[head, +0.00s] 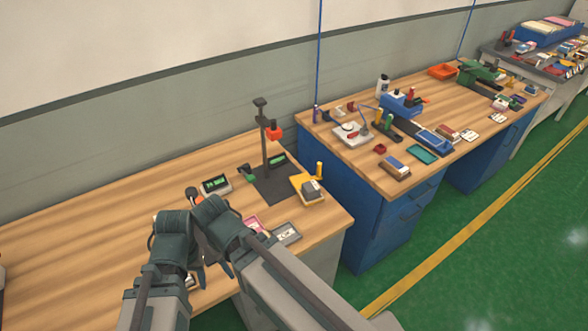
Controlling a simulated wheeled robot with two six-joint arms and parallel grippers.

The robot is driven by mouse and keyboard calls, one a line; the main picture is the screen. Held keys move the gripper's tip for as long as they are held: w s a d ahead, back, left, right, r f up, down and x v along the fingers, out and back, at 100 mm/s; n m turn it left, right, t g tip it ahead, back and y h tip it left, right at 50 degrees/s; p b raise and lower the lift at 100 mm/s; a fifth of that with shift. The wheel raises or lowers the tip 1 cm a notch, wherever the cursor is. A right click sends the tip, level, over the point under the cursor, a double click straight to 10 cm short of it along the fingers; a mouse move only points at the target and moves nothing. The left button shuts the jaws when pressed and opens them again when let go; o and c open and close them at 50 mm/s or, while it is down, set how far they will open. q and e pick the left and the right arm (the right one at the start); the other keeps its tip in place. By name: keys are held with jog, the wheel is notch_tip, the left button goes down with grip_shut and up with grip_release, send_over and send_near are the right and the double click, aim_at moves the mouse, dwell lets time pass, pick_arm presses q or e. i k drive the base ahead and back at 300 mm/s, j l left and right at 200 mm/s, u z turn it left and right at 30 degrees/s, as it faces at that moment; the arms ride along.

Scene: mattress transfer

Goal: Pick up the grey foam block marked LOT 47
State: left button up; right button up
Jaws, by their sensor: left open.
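A flat grey piece with a white, dark-marked label (286,233) lies near the front right edge of the near bench; it looks like the foam block, but I cannot read the lettering. A pink piece (256,225) lies just left of it, partly hidden by my arm. A smaller dark grey block (311,188) rests on a yellow stand behind it. My left gripper (202,262) is low over the bench, left of the grey piece and apart from it. My right gripper is not in view.
A dark post stand with an orange head (272,133) rises behind the pieces. A small device with a green display (215,184) stands to its left. The near bench (90,215) is clear at left. A cluttered second bench (340,159) stands beyond a gap.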

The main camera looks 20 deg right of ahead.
aim_at(311, 189)
jog(key=i+l+z, duration=0.1)
jog(key=z, duration=0.4)
jog(key=i+l+z, duration=0.15)
jog(key=z, duration=0.35)
jog(key=i+l+z, duration=0.1)
jog(key=z, duration=0.35)
